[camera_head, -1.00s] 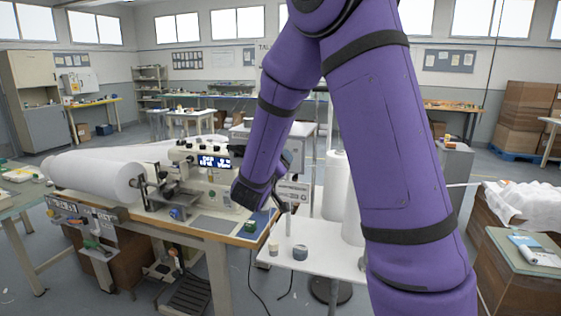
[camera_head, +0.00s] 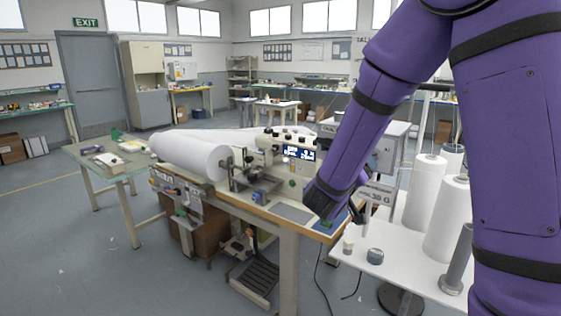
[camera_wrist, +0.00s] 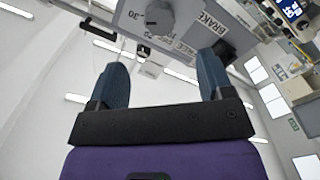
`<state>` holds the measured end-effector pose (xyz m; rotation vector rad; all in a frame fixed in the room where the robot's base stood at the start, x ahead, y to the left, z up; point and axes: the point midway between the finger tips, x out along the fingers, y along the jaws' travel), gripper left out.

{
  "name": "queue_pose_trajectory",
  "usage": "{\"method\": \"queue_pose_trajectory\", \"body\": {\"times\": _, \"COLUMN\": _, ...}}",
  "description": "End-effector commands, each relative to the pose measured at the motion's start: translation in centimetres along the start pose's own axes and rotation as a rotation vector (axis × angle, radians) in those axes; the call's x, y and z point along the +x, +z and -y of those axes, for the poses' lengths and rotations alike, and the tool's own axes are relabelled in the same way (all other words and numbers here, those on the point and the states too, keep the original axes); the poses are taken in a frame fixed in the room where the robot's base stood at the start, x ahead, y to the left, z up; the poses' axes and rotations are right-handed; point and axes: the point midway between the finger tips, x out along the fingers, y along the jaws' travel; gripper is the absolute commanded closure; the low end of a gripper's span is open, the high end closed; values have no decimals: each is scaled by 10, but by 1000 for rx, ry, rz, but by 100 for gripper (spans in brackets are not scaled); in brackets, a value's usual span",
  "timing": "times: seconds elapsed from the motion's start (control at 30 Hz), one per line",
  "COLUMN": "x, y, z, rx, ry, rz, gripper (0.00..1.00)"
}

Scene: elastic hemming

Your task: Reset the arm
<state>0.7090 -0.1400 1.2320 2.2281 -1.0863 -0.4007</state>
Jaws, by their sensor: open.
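My purple arm reaches down from the upper right in the head view. My gripper (camera_head: 352,217) points down over the right end of the sewing machine table (camera_head: 292,222), above the small white side table (camera_head: 402,265). In the wrist view my gripper (camera_wrist: 162,82) shows two dark blue fingers spread well apart with nothing between them. Beyond the fingers is a grey control box (camera_wrist: 185,28) with a round knob and a BRAKE label. It appears apart from the fingers, though the exact gap is hard to judge.
The machine (camera_head: 290,160) with a white fabric roll (camera_head: 190,158) stands left of my gripper. White thread cones (camera_head: 425,195), a grey cylinder (camera_head: 458,262) and two small spools (camera_head: 374,256) are on the side table. A green table (camera_head: 110,165) stands at left; open floor lies in front.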

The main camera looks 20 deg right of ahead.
Motion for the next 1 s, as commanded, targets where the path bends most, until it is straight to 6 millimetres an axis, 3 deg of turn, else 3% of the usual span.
{"method": "queue_pose_trajectory", "body": {"times": 0.17, "x": 0, "y": 3, "z": -16, "rx": -19, "ry": 25, "rz": 50, "gripper": 26}}
{"method": "queue_pose_trajectory", "body": {"times": 0.47, "x": -26, "y": 37, "z": -109, "rx": -141, "ry": 66, "rz": 452, "gripper": 26}}
{"method": "queue_pose_trajectory", "body": {"times": 0.7, "x": -73, "y": 69, "z": -157, "rx": -165, "ry": -121, "rz": 765, "gripper": 26}}
{"method": "queue_pose_trajectory", "body": {"times": 1.0, "x": -147, "y": 83, "z": -178, "rx": -81, "ry": -561, "rz": 920, "gripper": 26}}
